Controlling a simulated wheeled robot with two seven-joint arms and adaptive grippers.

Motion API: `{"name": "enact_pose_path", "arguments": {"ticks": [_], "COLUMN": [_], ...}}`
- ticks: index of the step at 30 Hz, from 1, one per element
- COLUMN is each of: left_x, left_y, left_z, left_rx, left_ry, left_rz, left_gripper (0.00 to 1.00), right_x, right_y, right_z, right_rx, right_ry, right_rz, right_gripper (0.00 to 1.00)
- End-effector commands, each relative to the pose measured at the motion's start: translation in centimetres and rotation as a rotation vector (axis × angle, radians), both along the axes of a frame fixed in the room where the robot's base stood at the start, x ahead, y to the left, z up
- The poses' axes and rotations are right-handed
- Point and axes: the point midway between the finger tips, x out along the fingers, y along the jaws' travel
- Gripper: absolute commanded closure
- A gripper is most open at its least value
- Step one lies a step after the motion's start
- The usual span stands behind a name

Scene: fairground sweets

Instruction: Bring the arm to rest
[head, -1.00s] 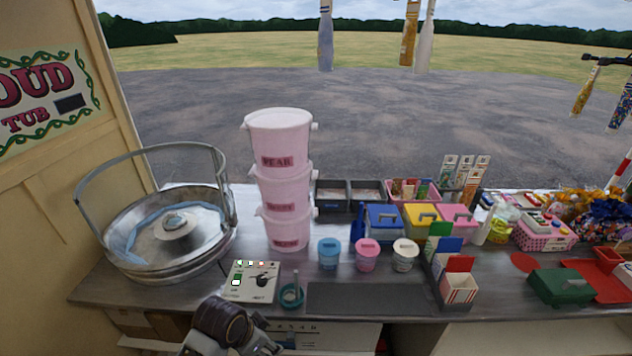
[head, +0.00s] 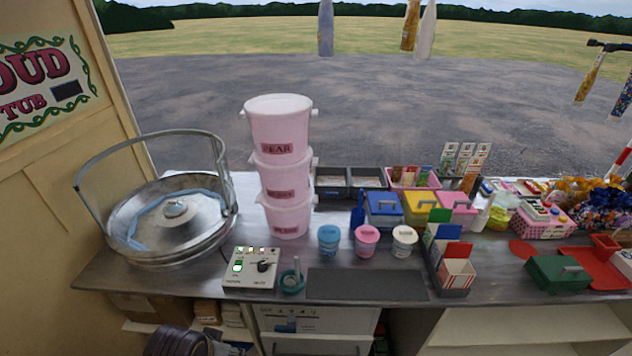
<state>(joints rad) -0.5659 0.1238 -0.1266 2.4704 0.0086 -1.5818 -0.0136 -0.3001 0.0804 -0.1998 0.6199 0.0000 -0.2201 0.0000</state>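Part of my own arm, a dark ribbed joint with a grey piece beside it, shows at the bottom edge left of centre, below the front of the counter (head: 420,312). No fingertips of either gripper show in the head view. Nothing held can be seen. My other arm is out of the frame.
On the counter stand a steel candyfloss tub (head: 140,225), stacked pink buckets (head: 280,125), a control box (head: 250,268), a teal ring holder (head: 291,282), small lidded pots (head: 366,241) and a green box (head: 558,274). The dark mat (head: 366,286) is bare. Shelves lie below.

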Motion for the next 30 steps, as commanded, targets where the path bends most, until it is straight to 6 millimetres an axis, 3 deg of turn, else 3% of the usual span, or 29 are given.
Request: {"name": "enact_pose_path", "arguments": {"ticks": [3, 17, 23, 30], "left_x": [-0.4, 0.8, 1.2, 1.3], "left_y": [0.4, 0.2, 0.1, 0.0], "left_z": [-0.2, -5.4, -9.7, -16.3], "left_rx": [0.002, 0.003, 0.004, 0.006], "left_ry": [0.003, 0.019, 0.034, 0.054], "left_rz": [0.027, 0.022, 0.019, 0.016], "left_gripper": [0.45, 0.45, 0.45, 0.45], "right_x": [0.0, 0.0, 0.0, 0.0], "right_y": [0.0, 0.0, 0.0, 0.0], "right_z": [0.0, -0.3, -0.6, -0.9], "right_rx": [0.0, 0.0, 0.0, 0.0], "right_ry": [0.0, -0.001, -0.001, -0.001], "right_rz": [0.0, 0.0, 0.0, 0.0], "right_gripper": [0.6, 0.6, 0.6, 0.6]}}
